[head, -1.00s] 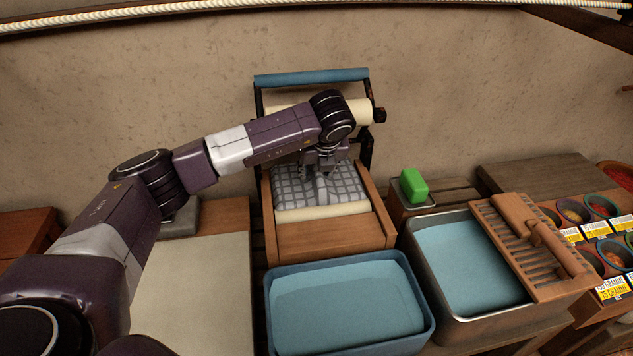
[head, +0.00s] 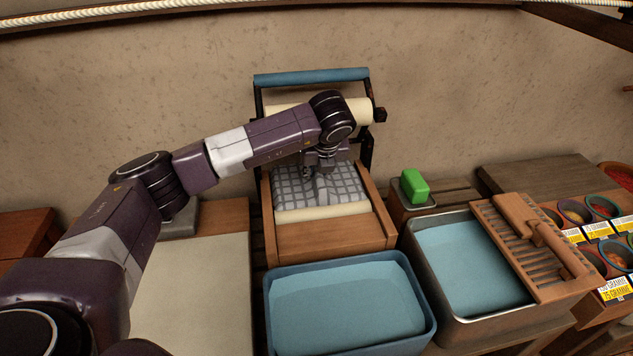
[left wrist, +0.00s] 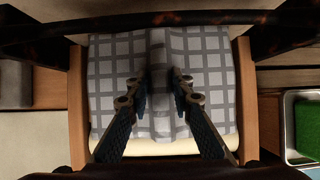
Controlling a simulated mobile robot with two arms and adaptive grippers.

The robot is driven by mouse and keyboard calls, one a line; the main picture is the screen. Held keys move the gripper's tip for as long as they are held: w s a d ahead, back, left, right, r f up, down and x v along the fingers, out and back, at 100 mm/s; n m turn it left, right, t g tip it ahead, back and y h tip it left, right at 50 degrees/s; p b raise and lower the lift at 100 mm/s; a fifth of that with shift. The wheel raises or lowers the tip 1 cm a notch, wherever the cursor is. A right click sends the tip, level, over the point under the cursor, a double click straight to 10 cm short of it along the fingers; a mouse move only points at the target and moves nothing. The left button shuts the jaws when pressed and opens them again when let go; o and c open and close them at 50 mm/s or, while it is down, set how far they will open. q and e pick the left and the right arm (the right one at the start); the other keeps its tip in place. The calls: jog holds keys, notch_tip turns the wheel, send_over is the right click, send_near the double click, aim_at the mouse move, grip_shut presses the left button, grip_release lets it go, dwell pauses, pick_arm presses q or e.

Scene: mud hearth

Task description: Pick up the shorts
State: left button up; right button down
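The shorts, a grey and white checked cloth (head: 288,187), lie spread on the sloped bed of the wooden wringer (head: 335,238). A raised fold runs down their middle. My left gripper (head: 320,175) is low over them, pointing down. In the left wrist view the shorts (left wrist: 108,70) fill the middle, and the fingertips of my left gripper (left wrist: 160,80) close in from both sides on the fold, with cloth between them. The shorts still rest on the bed. My right gripper is in neither view.
A blue basin (head: 350,300) stands in front of the wringer. A metal tub of water (head: 470,265) with a wooden washboard (head: 530,245) is at right. A green soap block (head: 413,186) sits on a small stand. The wringer's rollers and blue bar (head: 312,76) rise behind.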

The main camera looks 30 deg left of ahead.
pick_arm(q)
grip_shut()
jog(key=shift+r, duration=0.1)
